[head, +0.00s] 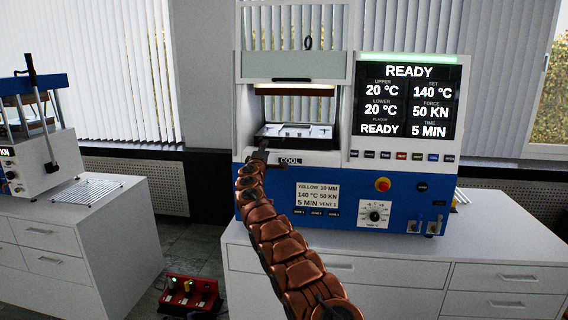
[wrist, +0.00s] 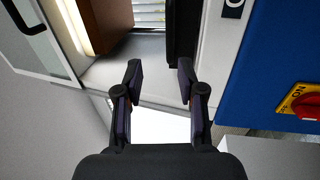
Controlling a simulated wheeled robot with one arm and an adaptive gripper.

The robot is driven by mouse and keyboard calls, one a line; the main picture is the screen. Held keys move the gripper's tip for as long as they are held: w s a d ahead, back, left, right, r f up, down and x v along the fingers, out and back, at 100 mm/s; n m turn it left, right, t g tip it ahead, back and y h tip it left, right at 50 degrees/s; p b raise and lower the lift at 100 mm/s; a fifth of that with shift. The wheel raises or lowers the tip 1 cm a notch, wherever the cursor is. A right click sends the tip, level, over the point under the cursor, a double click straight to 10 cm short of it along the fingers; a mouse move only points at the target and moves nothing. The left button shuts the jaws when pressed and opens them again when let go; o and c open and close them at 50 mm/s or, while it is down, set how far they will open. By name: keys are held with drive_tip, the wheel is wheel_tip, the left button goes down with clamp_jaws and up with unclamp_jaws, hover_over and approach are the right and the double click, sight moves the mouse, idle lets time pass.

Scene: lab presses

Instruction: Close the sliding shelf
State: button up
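The sliding shelf (head: 312,131) is a dark tray with a light metal plate on it, in the lit opening of the white and blue press (head: 245,130). I cannot tell how far it sticks out. My gripper (head: 262,146) is at the left front corner of the opening, close to the shelf's edge; contact cannot be told. In the wrist view my gripper (wrist: 160,68) is open, with nothing visible between its two dark fingers. A dark upright part (wrist: 181,30) lies just beyond the right finger.
A clear guard door (head: 292,40) is above the opening. The press screen (head: 407,98) reads READY. A red knob (wrist: 307,106) stands out from the blue panel at the right of the wrist view. Another press (head: 35,150) and a wire rack (head: 86,192) stand on the left bench.

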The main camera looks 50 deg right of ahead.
drive_tip(key=s+a+r+m+g+b, duration=0.1)
drive_tip(key=s+a+r+m+g, duration=0.1)
drive_tip(key=s, duration=0.7)
drive_tip(key=s+a+r+m+g+b, duration=0.1)
drive_tip(key=s+a+r+m+g, duration=0.1)
drive_tip(key=s+a+m+g, duration=0.2)
drive_tip(key=shift+s+a+m+g, duration=0.3)
drive_tip(key=shift+s+a+g, duration=1.35)
drive_tip(key=shift+s, duration=1.4)
drive_tip(key=shift+a, duration=0.1)
